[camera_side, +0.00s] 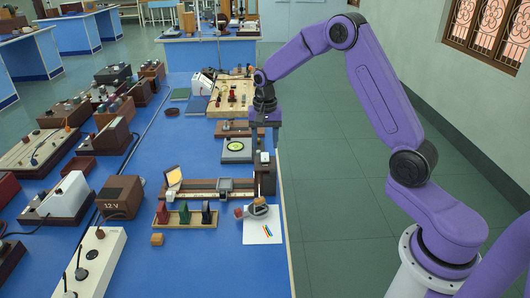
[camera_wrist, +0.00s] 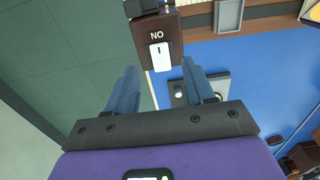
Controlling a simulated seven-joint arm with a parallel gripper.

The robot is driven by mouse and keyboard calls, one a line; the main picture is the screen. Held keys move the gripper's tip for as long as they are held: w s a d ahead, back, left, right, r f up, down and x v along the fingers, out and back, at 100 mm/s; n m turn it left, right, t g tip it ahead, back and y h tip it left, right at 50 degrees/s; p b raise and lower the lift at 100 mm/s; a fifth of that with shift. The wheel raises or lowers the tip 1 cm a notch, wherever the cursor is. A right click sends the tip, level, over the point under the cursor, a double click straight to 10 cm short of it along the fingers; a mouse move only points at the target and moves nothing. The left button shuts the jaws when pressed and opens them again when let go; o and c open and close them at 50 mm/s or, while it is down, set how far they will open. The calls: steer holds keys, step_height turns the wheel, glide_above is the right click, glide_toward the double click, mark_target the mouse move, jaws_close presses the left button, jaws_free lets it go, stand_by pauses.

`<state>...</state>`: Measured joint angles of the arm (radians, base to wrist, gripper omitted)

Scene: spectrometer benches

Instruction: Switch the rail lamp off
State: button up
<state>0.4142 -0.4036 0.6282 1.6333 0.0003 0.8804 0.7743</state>
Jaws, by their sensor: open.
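The dark brown lamp housing (camera_side: 266,178) stands at the right end of a wooden rail (camera_side: 205,193), near the bench's right edge. It also shows in the wrist view (camera_wrist: 152,34), with a white switch (camera_wrist: 160,55) and lettering that reads "NO" in this view, which is ON upside down. The switch is a small white patch on the housing's top in the side view (camera_side: 265,157). My gripper (camera_side: 265,145) is above the housing, pointing down. In the wrist view my gripper (camera_wrist: 158,70) is open and empty, with the switch between and beyond its fingertips. Contact is not visible.
A yellow screen (camera_side: 173,177) stands at the rail's left end, and a grey-framed piece (camera_side: 225,187) sits along it. A rack of coloured holders (camera_side: 186,217) is in front. A dial instrument (camera_side: 237,149) lies behind. The front blue bench top (camera_side: 190,265) is clear.

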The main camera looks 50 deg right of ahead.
mark_target(265, 158)
steer(key=shift+f, duration=2.25)
